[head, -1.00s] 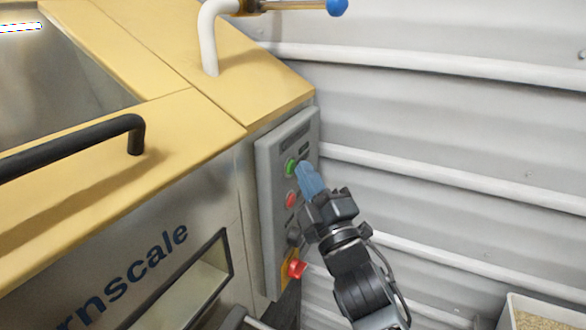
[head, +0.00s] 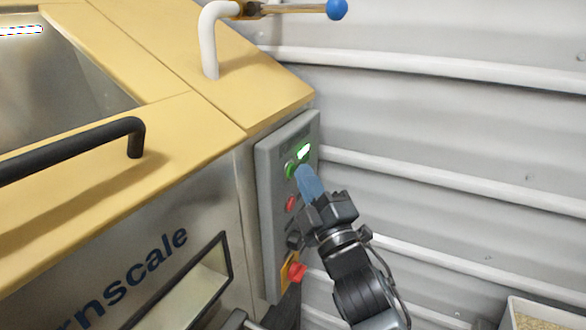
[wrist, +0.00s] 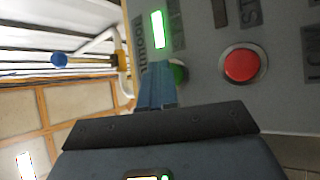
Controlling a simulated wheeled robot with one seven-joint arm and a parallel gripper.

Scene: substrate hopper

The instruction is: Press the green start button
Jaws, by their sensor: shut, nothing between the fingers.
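The green start button (head: 290,169) is on the upper part of the grey control panel (head: 267,205) at the machine's side. In the wrist view the green button (wrist: 180,73) is partly hidden behind my blue fingers. My gripper (head: 302,172) is shut and empty, its fingertips at the button; I cannot tell if they still touch it. A light above the button (head: 303,151) glows bright green, and it also shows in the wrist view (wrist: 158,30).
A red button (head: 291,203) sits below the green one, with a black knob (head: 294,240) and a red emergency knob (head: 296,271) lower down. A white pipe with a blue-ended lever (head: 337,9) rises above. A corrugated wall (head: 450,130) stands to the right.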

